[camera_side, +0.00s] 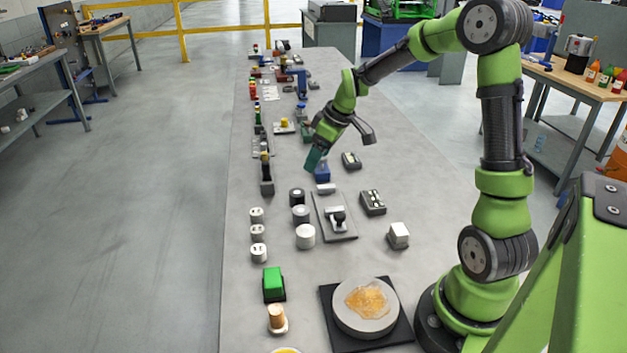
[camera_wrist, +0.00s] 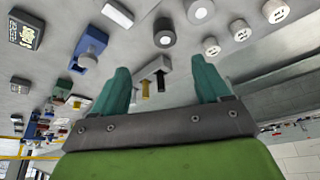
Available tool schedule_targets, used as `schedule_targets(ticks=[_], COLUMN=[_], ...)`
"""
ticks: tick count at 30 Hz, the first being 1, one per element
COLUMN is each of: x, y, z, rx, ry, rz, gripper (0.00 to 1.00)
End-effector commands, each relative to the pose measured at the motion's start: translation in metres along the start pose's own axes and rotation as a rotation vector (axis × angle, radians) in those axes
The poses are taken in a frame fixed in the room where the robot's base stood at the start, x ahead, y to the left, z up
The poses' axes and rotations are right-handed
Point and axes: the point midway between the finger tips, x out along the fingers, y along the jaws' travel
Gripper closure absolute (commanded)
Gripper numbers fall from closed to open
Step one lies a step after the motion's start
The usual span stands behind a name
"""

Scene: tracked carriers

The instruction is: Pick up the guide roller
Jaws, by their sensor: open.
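My gripper (camera_side: 314,160) hangs above the middle of the table, its teal fingers apart and pointing down. In the wrist view my gripper (camera_wrist: 163,66) has nothing held between its fingers. I cannot tell for sure which part is the guide roller. Round candidates are a dark cylinder (camera_side: 297,197) with a pale centre, a grey cylinder (camera_side: 301,215) and a white cylinder (camera_side: 306,237), standing in a row nearer the side camera than my gripper. The dark cylinder (camera_wrist: 164,37) and the grey cylinder (camera_wrist: 200,10) also show in the wrist view, beyond the fingertips.
A blue fixture (camera_side: 322,173) stands close to my gripper. A dark block with pins (camera_wrist: 155,70) shows between the fingers. Small white caps (camera_side: 257,232) line the left edge. A tray (camera_side: 334,217), button box (camera_side: 372,202) and round plate (camera_side: 365,318) lie nearer the camera.

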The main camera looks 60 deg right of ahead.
Motion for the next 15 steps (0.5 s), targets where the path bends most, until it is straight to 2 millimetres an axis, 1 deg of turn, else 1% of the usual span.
schedule_targets(ticks=[1, 3, 9, 12, 15], x=[0.013, 0.029, 0.069, 0.082, 0.089], y=[-0.002, -0.002, -0.002, -0.002, -0.002], z=[0.001, 0.001, 0.001, 0.001, 0.000], rx=[0.000, 0.000, 0.002, 0.002, 0.002], ry=[-0.005, -0.005, -0.003, -0.003, -0.001], rz=[-0.007, -0.007, -0.005, -0.003, -0.001], gripper=[0.24, 0.24, 0.24, 0.24, 0.24])
